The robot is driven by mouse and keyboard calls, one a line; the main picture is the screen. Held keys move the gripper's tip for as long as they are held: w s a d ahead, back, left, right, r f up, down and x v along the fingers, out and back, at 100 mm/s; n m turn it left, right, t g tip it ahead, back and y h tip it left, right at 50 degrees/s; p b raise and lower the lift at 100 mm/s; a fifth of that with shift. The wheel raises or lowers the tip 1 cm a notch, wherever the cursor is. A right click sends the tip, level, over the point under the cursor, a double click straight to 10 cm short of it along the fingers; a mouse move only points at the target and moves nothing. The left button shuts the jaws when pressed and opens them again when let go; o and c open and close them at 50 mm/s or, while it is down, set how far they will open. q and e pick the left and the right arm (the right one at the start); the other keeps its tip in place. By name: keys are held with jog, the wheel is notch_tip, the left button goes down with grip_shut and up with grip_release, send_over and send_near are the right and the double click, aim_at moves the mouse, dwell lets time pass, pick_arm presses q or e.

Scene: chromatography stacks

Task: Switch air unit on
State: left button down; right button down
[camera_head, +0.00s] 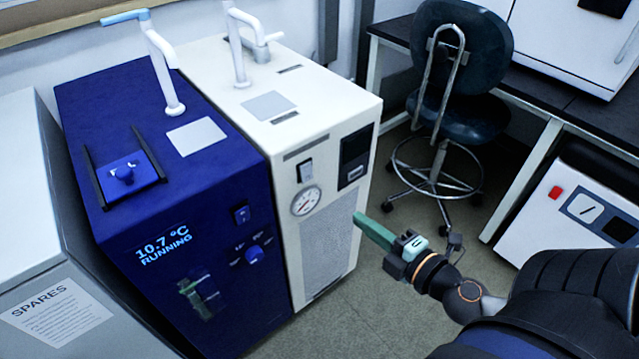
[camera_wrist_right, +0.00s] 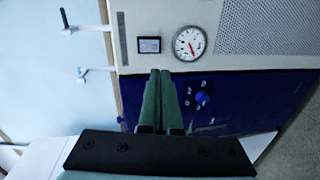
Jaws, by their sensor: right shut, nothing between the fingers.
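The cream unit (camera_head: 328,135) with a round gauge (camera_head: 306,201) stands right of the blue unit; I take it to be the air unit. A small dark-framed switch (camera_head: 305,171) sits above the gauge; its position is too small to tell. In the right wrist view the picture is turned, with the switch (camera_wrist_right: 149,45) left of the gauge (camera_wrist_right: 189,43). My right gripper (camera_head: 358,218) is shut and empty, its green fingers pointing toward the cream front, right of the gauge. Its fingertips (camera_wrist_right: 160,72) show just below the switch in the wrist view. My left gripper is out of view.
The blue unit (camera_head: 220,205) reads 10.7 °C RUNNING and has its own switch (camera_head: 242,214) and knob (camera_head: 254,254). Upright pipes rise from both units. A stool (camera_head: 450,130) stands behind; a white device (camera_head: 570,215) is at right. Floor between is open.

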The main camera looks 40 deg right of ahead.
aim_at(308, 179)
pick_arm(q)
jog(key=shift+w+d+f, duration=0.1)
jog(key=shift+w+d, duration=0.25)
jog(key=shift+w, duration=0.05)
pick_arm(e)
jog(key=shift+w+d+r+n+y, duration=0.1)
jog(key=shift+w+r+n+y, duration=0.15)
jog(key=shift+n, duration=0.25)
